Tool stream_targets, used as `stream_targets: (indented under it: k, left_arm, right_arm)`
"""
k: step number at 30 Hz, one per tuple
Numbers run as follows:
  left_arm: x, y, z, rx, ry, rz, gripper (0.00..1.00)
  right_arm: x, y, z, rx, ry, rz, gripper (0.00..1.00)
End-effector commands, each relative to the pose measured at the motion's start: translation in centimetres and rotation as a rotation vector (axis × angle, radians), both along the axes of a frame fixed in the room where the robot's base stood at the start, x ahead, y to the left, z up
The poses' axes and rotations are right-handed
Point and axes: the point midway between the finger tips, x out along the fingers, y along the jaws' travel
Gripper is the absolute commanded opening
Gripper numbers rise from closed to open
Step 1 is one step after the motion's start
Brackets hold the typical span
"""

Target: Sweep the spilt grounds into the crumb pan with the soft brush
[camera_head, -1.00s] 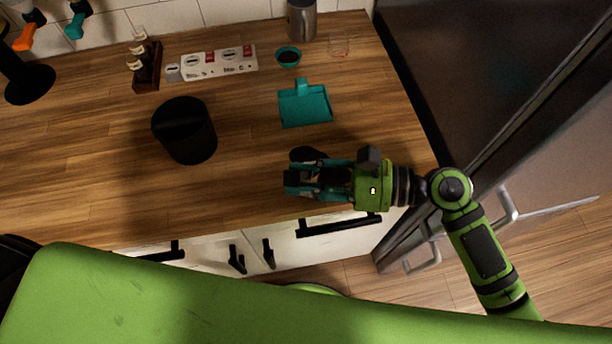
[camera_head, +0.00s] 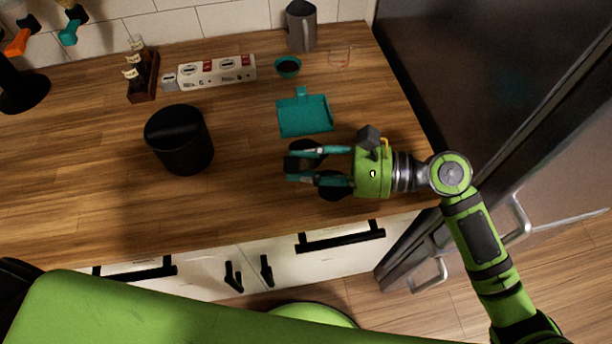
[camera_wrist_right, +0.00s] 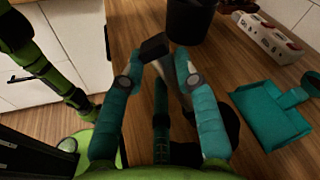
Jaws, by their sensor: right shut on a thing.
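The teal crumb pan (camera_head: 305,117) lies flat on the wooden counter, its short handle toward the wall. It also shows at the right of the right wrist view (camera_wrist_right: 268,112). My right gripper (camera_head: 291,166) is just in front of the pan and to its left, above the counter's front part. Its teal fingers (camera_wrist_right: 168,58) are closed on a small dark block, which I take to be part of the soft brush (camera_wrist_right: 153,47). Most of the brush is hidden or hard to make out. I cannot make out spilt grounds on the counter. My left gripper is out of view.
A black bin (camera_head: 180,140) stands left of my right gripper. Behind are a small teal bowl with dark contents (camera_head: 287,67), a labelled white strip (camera_head: 215,72), a bottle rack (camera_head: 143,78) and a metal jug (camera_head: 301,27). The dark fridge (camera_head: 470,70) borders the counter's right.

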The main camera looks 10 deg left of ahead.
Motion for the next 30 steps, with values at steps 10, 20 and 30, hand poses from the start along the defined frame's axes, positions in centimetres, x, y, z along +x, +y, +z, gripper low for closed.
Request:
stream_targets:
  k: [10, 20, 30]
  left_arm:
    - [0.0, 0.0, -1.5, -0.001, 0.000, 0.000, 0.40]
    - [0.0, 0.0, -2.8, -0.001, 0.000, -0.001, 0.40]
    - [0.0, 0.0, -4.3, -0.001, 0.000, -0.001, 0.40]
  right_arm:
    - [2.2, 0.3, -0.1, 0.001, -0.001, -0.001, 0.00]
    - [4.1, 0.6, -0.1, 0.001, -0.002, 0.000, 0.00]
    - [6.1, 0.9, -0.1, 0.001, -0.001, 0.000, 0.00]
